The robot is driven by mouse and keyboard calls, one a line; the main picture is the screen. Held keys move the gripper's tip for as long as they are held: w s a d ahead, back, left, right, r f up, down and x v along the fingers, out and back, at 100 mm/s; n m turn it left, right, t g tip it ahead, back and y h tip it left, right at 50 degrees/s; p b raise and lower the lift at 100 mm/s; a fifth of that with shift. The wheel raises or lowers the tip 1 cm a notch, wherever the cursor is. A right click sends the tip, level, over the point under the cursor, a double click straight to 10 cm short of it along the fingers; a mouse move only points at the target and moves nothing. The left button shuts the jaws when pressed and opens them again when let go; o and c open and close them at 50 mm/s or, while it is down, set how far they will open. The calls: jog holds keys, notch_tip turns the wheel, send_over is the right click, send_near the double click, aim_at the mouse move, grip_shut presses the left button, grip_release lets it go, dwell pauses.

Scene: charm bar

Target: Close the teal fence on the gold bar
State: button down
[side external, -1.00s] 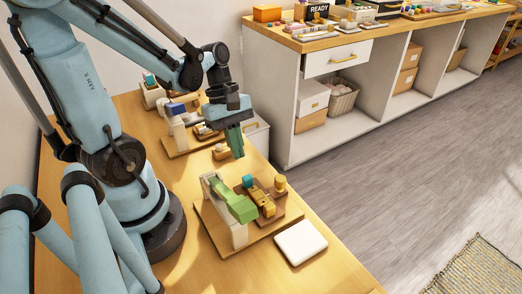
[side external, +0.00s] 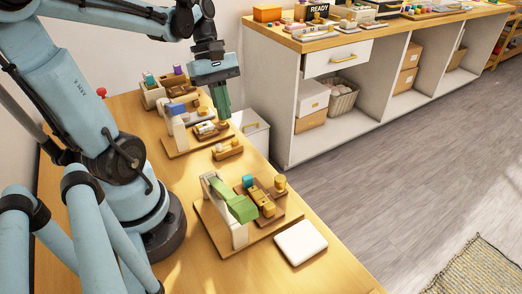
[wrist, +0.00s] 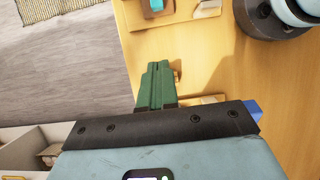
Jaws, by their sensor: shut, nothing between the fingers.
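The fixture for the gold bar sits on a brown board (side external: 222,237) at the front of the table. A small teal block (side external: 248,181), which may be the fence, stands at the back edge of the fixture. The gold bar (side external: 262,201) lies in front of it, partly beside a green arm (side external: 242,209) on a white post. Whether teal and gold touch is too small to tell. The teal block also shows at the top of the wrist view (wrist: 156,4). My gripper (side external: 224,116) is shut and empty, above the table and behind this fixture; its green fingers show in the wrist view (wrist: 155,68).
A small wooden block with gold pieces (side external: 228,150) lies between the fixtures. A second fixture with a blue top (side external: 176,108) stands behind. A white pad (side external: 300,242) lies at the front right. A shelf unit (side external: 345,130) stands beyond the table.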

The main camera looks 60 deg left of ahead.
aim_at(248, 175)
jog(key=x, duration=1)
jog(key=shift+d+r, duration=0.1)
jog(key=shift+d, duration=1.9)
jog(key=shift+d, duration=0.1)
jog(key=shift+d, duration=0.85)
jog(key=shift+a, duration=0.1)
